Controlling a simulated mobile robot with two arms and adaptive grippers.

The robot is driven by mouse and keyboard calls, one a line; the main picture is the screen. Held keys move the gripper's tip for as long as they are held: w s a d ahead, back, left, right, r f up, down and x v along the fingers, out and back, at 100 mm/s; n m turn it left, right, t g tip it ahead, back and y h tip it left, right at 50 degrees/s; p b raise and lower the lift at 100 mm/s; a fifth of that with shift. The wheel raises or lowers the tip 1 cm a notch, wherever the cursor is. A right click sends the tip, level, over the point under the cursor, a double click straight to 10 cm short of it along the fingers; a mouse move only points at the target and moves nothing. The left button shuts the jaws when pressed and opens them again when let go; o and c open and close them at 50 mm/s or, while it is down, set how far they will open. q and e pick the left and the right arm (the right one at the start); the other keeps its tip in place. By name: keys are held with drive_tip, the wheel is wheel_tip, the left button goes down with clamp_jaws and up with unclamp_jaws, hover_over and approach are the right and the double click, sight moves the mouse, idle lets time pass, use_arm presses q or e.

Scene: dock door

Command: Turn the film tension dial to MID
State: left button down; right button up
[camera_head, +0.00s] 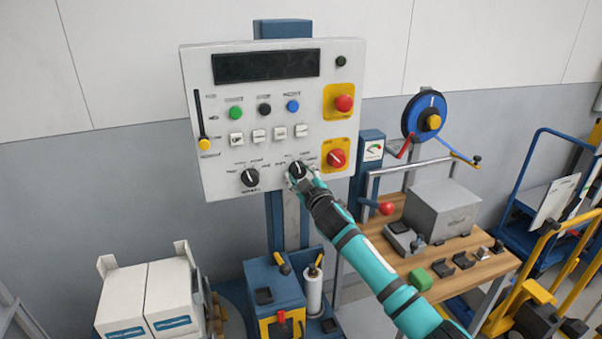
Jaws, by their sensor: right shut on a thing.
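The white control panel (218,170) stands upright on a blue column in the upper middle of the head view. Two black dials sit along its lower edge. The left dial (250,177) is free, with a white pointer mark and labels too small to read. My right gripper (300,174) is shut on the right dial (297,168) of the panel. The gripper's fingers cover part of this dial and its labels, and I cannot read which label it points to. My left gripper is not in view.
A red emergency button (344,103) and a red rotary switch (337,158) on yellow plates lie right of the held dial. A vertical slider (203,143) is at the panel's left. A wooden bench (421,270) with a grey box (441,208) stands to the right.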

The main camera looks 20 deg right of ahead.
drive_tip(key=shift+n, duration=0.7)
drive_tip(key=o, duration=1.2)
drive_tip(key=s, duration=1.2)
drive_tip(key=shift+d, duration=0.2)
